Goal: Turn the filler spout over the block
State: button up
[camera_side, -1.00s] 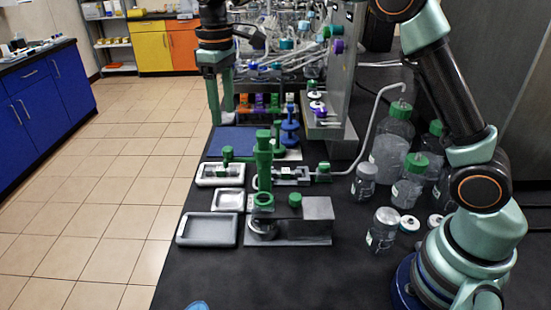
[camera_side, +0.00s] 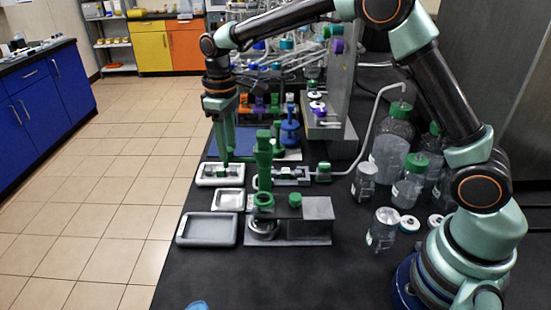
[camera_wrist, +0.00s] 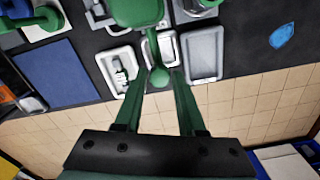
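The green filler (camera_side: 264,165) stands upright left of the grey block (camera_side: 312,232). Its spout arm reaches left over a white tray, away from the block. In the wrist view the spout (camera_wrist: 153,45) runs from the large green head to a rounded green end. My gripper (camera_side: 225,155) is lowered at that end above the tray. In the wrist view my gripper (camera_wrist: 160,78) has its fingers apart, one on each side of the rounded end. A gap seems to show on both sides. The fingers hide the spout's end in the side view.
White trays (camera_side: 228,200) and a grey tray (camera_side: 207,230) lie by the table's left edge. A blue mat (camera_side: 250,145) lies behind. Bottles with green caps (camera_side: 390,140) stand at right. A green-capped knob (camera_side: 295,200) sits on the block.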

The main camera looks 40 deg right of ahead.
grip_shut()
jog(key=shift+r, duration=0.1)
dwell(1.1)
